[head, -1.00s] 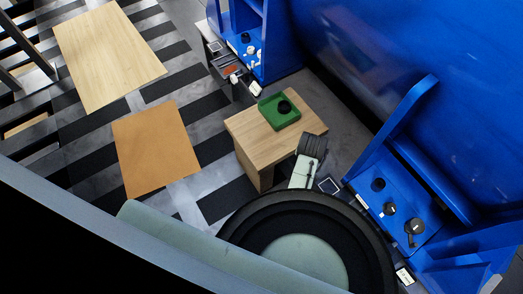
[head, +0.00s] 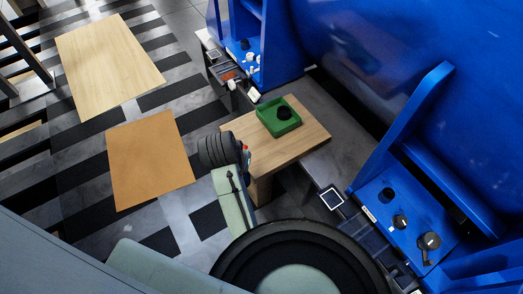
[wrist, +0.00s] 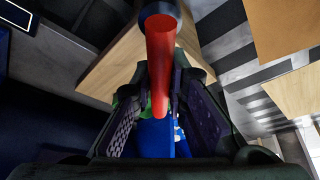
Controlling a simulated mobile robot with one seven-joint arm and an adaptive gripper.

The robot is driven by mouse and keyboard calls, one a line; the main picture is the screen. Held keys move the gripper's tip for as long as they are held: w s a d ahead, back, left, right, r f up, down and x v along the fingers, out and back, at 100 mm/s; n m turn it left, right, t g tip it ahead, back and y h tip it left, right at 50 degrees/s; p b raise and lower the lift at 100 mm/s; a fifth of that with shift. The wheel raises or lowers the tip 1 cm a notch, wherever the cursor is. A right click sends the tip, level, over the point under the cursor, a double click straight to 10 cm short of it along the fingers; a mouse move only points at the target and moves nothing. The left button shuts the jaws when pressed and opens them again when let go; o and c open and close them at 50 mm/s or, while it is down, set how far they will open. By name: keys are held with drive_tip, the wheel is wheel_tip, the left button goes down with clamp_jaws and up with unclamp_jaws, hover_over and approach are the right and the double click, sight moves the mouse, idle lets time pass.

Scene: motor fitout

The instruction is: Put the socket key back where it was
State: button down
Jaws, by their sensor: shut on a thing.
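My gripper (wrist: 160,120) is shut on a red tapered tool, seemingly the socket key (wrist: 160,62), with a dark round end toward the top of the wrist view. In the head view my gripper (head: 246,160) is small and partly hidden by my arm; a bit of red (head: 245,148) shows there. It is at the left edge of the wooden table (head: 300,140), seemingly above it. A green tray (head: 268,122) with a black round piece (head: 284,113) in it stands on that table.
A blue machine frame (head: 400,180) with black knobs is at the right. A bench with small trays (head: 228,72) stands behind the table. Two flat boards, orange (head: 150,160) and pale wood (head: 105,65), are at the left. Striped floor lies open between.

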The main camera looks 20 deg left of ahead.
drive_tip(key=w+f+p, duration=0.1)
drive_tip(key=w+f, duration=0.1)
drive_tip(key=w, duration=0.5)
drive_tip(key=w+f+p, duration=0.1)
drive_tip(key=w+f, duration=0.2)
drive_tip(key=w, duration=0.5)
drive_tip(key=shift+w+d, duration=0.3)
drive_tip(key=shift+d, duration=0.15)
drive_tip(key=c, duration=1.6)
unclamp_jaws()
drive_tip(key=shift+f, duration=0.1)
drive_tip(key=v, duration=1.2)
